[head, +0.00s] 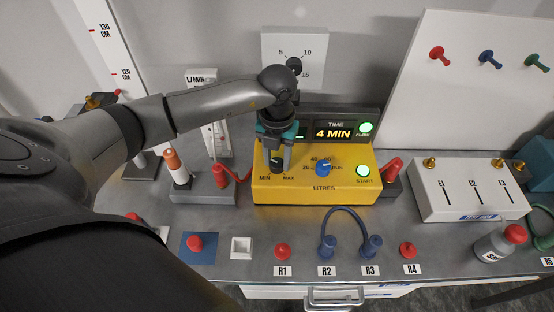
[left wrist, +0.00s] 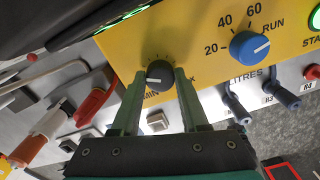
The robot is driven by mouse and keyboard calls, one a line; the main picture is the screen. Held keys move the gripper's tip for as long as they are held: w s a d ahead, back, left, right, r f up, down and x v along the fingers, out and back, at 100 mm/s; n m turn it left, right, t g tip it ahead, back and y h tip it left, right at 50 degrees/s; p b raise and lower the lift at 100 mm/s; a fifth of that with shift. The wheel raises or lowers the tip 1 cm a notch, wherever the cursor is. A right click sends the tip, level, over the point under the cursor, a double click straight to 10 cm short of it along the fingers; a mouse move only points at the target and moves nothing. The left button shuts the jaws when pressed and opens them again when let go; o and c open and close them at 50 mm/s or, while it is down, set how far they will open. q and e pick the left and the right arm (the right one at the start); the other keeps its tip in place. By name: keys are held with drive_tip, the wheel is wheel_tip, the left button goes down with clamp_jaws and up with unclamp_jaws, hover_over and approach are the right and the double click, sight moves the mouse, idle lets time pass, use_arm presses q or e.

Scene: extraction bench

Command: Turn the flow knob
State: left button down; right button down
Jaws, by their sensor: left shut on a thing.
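The flow knob is a small black knob (left wrist: 159,75) with a white pointer line, on the yellow panel (head: 262,193) between the MIN and MAX marks. My left gripper (head: 277,166) comes down onto it from above. In the left wrist view the two fingers (left wrist: 160,92) stand on either side of the knob and are shut on it. In the head view the fingers partly hide the knob. The blue litres knob (head: 323,168) is to its right, with RUN beside it. My right gripper is not in view.
A green START button (head: 362,170) is on the panel's right, and the display (head: 334,132) behind reads 4 MIN.

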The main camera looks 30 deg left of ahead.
sight(277, 162)
use_arm(q)
drive_tip(key=shift+m+b, duration=0.55)
drive_tip(key=shift+m, duration=0.65)
drive_tip(key=shift+r, duration=0.1)
drive_tip(key=shift+c, duration=2.1)
unclamp_jaws()
wheel_tip(277, 162, up, 15)
drive_tip(key=shift+b, duration=0.35)
